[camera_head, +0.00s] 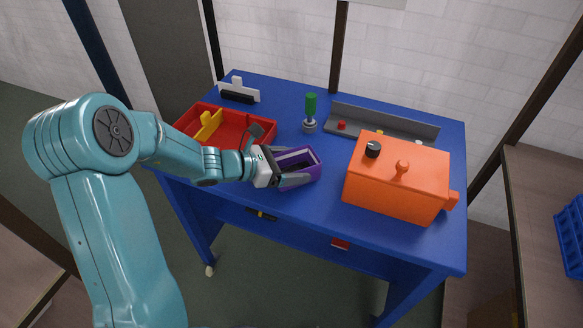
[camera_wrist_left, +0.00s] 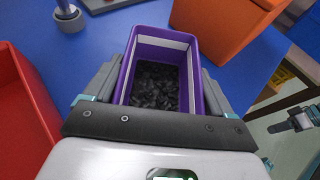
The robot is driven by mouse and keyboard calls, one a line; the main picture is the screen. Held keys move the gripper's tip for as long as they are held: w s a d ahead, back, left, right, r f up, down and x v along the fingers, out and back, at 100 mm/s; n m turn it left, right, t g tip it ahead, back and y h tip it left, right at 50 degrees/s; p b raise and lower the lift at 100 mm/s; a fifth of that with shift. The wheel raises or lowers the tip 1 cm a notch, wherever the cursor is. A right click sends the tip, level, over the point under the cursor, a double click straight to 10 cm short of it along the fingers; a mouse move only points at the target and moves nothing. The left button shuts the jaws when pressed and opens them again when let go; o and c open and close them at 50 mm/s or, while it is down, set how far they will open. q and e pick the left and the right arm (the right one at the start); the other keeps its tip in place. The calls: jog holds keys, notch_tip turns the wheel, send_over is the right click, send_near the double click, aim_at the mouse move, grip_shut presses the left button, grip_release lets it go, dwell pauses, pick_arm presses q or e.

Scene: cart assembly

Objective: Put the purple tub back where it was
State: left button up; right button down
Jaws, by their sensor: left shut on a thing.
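The purple tub (camera_head: 312,165) is at the front middle of the blue cart top, between the red tray and the orange box. In the left wrist view the tub (camera_wrist_left: 193,98) is open at the top, with pale inner walls and dark small pieces in the bottom. My left gripper (camera_head: 286,166) is shut on the tub, with one finger along each side of it. The tub looks upright; whether its base touches the cart top is hidden. My right gripper does not show clearly in the head view.
The blue cart top (camera_head: 290,114) also bears a red tray (camera_head: 254,124) with a yellow part, a green-handled tool (camera_head: 310,107), a grey tray (camera_head: 400,124), a white holder (camera_head: 236,86) and an orange box (camera_head: 392,185). A blue crate (camera_head: 572,237) is on the right bench.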

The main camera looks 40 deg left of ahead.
pick_arm(q)
jog(key=shift+w+f, duration=0.15)
jog(key=shift+f, duration=0.35)
jog(key=o, duration=0.9)
jog(key=shift+r, duration=0.25)
jog(key=shift+s+a+r, duration=0.1)
jog(key=shift+s+a, duration=0.1)
jog(key=shift+s, duration=0.1)
jog(key=p+v, duration=0.1)
jog(key=v, duration=1)
jog(key=shift+s, duration=0.2)
